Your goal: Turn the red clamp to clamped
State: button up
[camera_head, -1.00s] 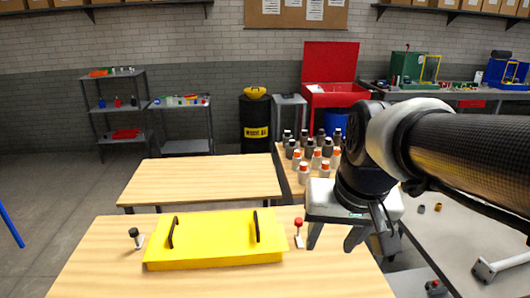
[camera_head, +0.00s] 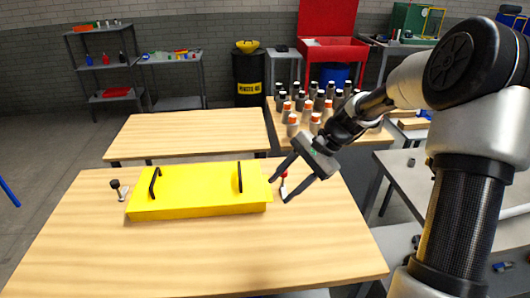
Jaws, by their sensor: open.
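The red clamp (camera_head: 284,176) stands on the wooden table just right of the yellow box, with its red tip up and a pale base below. My gripper (camera_head: 278,190) is open, with its two fingers reaching down and left on either side of the red clamp. I cannot tell whether either finger touches it. The yellow box (camera_head: 205,188) has two black handles on top. A black-tipped clamp (camera_head: 117,187) stands at the left of the box.
The front wooden table (camera_head: 290,250) is clear in front of the box. A second wooden table (camera_head: 190,135) behind it is empty. Several bottles with orange and black caps (camera_head: 305,108) stand on a table at the back right. A grey table (camera_head: 430,190) is at the right.

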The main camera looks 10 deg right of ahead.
jog(key=w+d+f+m+t+y+b, duration=0.1)
jog(key=w+d+f+m+t+y, duration=0.1)
jog(key=w+d+f+m+t, duration=0.1)
jog(key=w+d+f+m+t+y+b, duration=0.1)
jog(key=w+d+f+m+t+y, duration=0.2)
jog(key=w+d+f+m, duration=0.2)
jog(key=w+d+f+m+t+y+b, duration=0.1)
jog(key=w+d+f+m+t+y, duration=0.1)
jog(key=w+d+f+m+t, duration=0.1)
jog(key=shift+w+d+f+m+t+y, duration=0.25)
jog(key=shift+w+d+m, duration=0.3)
jog(key=shift+d+m, duration=0.35)
jog(key=shift+w+d+f+m+t+y, duration=0.15)
jog(key=shift+w+d+f+m, duration=0.15)
jog(key=shift+w+d+m, duration=0.4)
jog(key=x, duration=1.6)
jog(key=shift+a, duration=0.4)
jog(key=c, duration=1.1)
